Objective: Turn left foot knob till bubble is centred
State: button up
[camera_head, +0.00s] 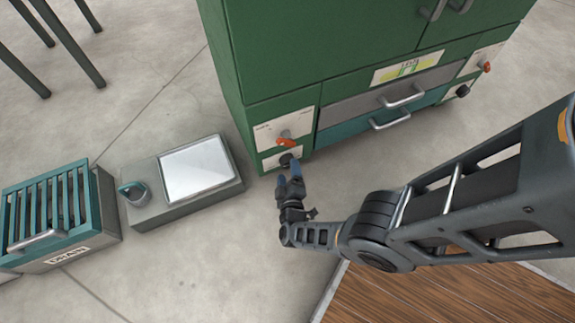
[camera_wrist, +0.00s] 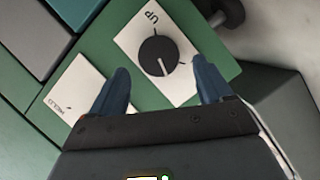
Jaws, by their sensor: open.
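The left foot knob is a round black dial (camera_wrist: 158,57) with a white pointer line, on a white plate marked "UP" at the cabinet's lower left corner. In the head view the knob (camera_head: 286,159) sits low on the front, just beyond my fingertips. My gripper (camera_head: 289,177) is open and empty.
The green cabinet (camera_head: 290,50) has an orange-red lever (camera_head: 286,139) just above the knob and drawers (camera_head: 390,105) to the right. A grey box with a white top (camera_head: 197,168) and a teal slatted drain crate (camera_head: 50,215) stand on the left. A wooden platform (camera_head: 430,295) lies in front.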

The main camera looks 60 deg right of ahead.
jog(key=shift+p+v, duration=0.55)
jog(key=shift+v, duration=1.65)
